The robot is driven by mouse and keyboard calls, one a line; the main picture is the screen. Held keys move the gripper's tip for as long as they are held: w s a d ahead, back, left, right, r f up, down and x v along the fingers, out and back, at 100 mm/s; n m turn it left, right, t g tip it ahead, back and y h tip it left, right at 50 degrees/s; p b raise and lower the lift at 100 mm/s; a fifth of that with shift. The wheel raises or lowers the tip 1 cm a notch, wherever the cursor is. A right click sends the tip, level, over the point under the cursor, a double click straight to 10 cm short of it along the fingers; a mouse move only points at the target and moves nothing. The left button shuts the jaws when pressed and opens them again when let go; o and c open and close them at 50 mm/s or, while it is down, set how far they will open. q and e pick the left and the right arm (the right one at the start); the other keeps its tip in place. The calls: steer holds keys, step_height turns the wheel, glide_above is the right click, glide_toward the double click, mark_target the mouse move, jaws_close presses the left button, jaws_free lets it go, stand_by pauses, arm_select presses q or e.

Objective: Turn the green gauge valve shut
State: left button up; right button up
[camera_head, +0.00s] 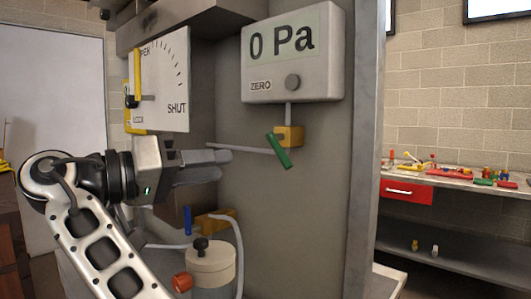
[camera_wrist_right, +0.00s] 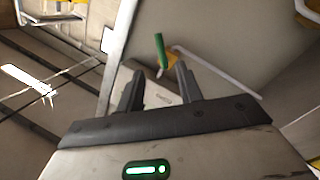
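The green valve handle (camera_head: 278,151) is a flat bar on a brass-coloured fitting (camera_head: 291,136) below the gauge box (camera_head: 293,85), which reads 0 Pa. The handle slants down to the right in the head view. My right gripper (camera_head: 226,164) is left of the handle, apart from it, with its fingers pointing towards it. In the right wrist view, my gripper (camera_wrist_right: 159,68) has its two fingers spread with nothing between them. The green handle (camera_wrist_right: 160,46) shows beyond the fingertips, roughly between them. My left gripper is not in view.
A dial panel (camera_head: 160,85) marked SHUT hangs above my right gripper. A thin pipe (camera_head: 240,148) runs left from the fitting. Below are a blue-handled valve (camera_head: 187,220) and a pale canister (camera_head: 211,268). A red drawer (camera_head: 406,191) under a shelf stands far right.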

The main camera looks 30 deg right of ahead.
mark_target(280, 158)
steer(key=d, duration=0.5)
steer(key=w+d+p, duration=0.1)
steer(key=d, duration=1)
steer(key=shift+w+p, duration=0.2)
steer(key=shift+p, duration=0.1)
jaws_close()
